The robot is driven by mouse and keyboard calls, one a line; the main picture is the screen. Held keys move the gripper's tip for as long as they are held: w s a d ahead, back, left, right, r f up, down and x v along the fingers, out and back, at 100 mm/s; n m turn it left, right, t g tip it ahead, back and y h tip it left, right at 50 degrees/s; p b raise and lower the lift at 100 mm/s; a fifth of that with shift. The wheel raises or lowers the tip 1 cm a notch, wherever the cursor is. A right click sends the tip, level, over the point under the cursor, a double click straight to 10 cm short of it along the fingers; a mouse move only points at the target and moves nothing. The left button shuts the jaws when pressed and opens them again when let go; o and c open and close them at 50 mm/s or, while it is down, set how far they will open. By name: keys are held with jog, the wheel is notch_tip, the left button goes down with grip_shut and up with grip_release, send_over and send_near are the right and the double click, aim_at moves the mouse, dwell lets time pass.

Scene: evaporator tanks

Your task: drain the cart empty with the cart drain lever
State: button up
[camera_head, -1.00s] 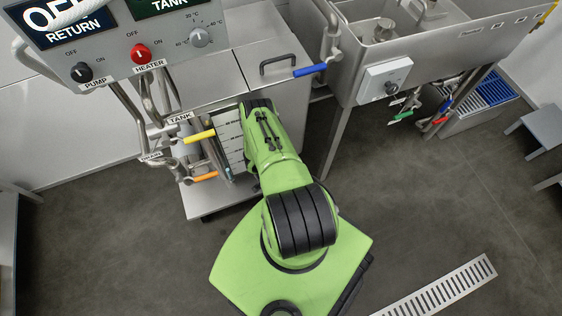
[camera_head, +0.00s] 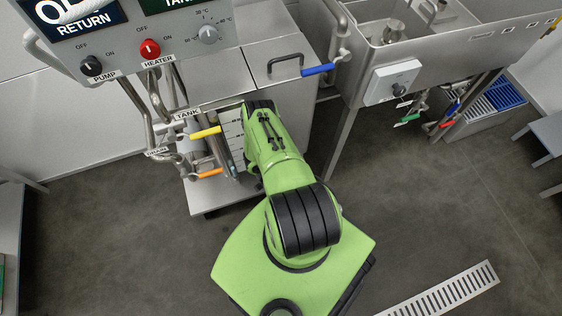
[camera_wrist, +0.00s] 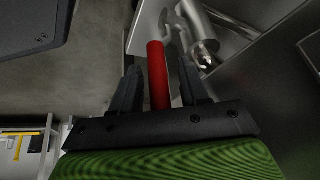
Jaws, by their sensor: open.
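The metal cart (camera_head: 287,98) stands in front of my arm in the head view, with a striped level scale (camera_head: 231,128) on its side. In the wrist view a red lever handle (camera_wrist: 157,75) runs lengthwise between the two black fingers of my gripper (camera_wrist: 158,68). The fingers are open on either side of it, and I cannot tell whether either touches it. The handle joins grey metal pipework (camera_wrist: 190,30) beyond the fingertips. In the head view my green arm hides my gripper and this handle. No label shows on the handle.
A yellow lever (camera_head: 205,132) and an orange lever (camera_head: 209,173) stick out left of my arm. A blue lever (camera_head: 318,70) is near the cart's top. Green (camera_head: 408,118) and other levers hang under the sink (camera_head: 440,55). A control panel (camera_head: 130,40) overhangs at upper left.

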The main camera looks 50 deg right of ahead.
jog(key=p+v, duration=0.8)
jog(key=v, duration=0.7)
jog(key=shift+a+r, duration=0.2)
jog(key=shift+r, duration=0.15)
